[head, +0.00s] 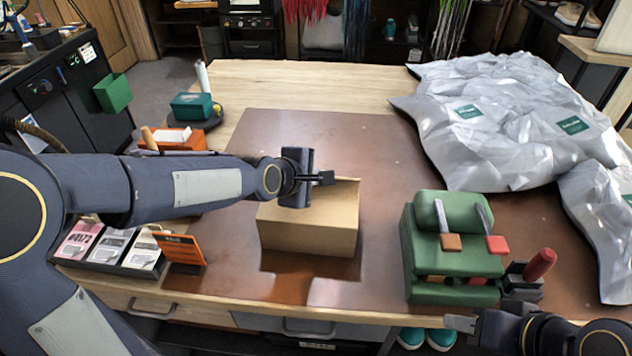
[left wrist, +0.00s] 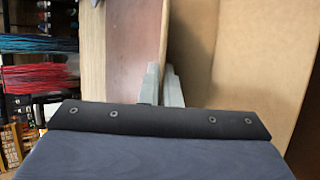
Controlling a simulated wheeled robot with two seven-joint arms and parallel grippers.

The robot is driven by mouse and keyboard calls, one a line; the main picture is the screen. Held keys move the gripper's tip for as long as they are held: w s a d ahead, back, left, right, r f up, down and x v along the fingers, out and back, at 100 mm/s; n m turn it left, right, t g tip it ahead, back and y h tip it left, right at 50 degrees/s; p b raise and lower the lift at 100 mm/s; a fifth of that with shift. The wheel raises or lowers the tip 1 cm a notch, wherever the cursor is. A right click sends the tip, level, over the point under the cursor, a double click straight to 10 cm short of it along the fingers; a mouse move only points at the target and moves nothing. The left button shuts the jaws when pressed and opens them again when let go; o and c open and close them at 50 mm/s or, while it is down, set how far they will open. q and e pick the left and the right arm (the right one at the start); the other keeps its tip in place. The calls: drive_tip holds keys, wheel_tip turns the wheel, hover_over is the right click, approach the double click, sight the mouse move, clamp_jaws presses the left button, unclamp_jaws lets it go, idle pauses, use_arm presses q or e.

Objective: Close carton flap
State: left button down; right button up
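The brown cardboard carton (head: 308,232) stands on the brown mat in the middle of the table. In the left wrist view its cardboard (left wrist: 245,45) fills the right side. My left gripper (head: 328,178) is over the carton's far part, close to its upper edge. My left arm hides the carton's far left corner. My right gripper (head: 462,323) is low at the table's front edge, right of the carton and apart from it; its opening is unclear.
A green box-shaped stand with brushes (head: 455,255) is right of the carton, beside a red-handled tool (head: 540,264). Silvery bags (head: 490,115) cover the back right. An orange card sign (head: 182,249) stands at front left. The mat (head: 300,130) behind the carton is clear.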

use_arm(q)
drive_tip(key=c, duration=1.8)
unclamp_jaws()
drive_tip(key=shift+o, duration=0.8)
drive_tip(key=shift+f, duration=0.1)
drive_tip(key=shift+s, duration=0.1)
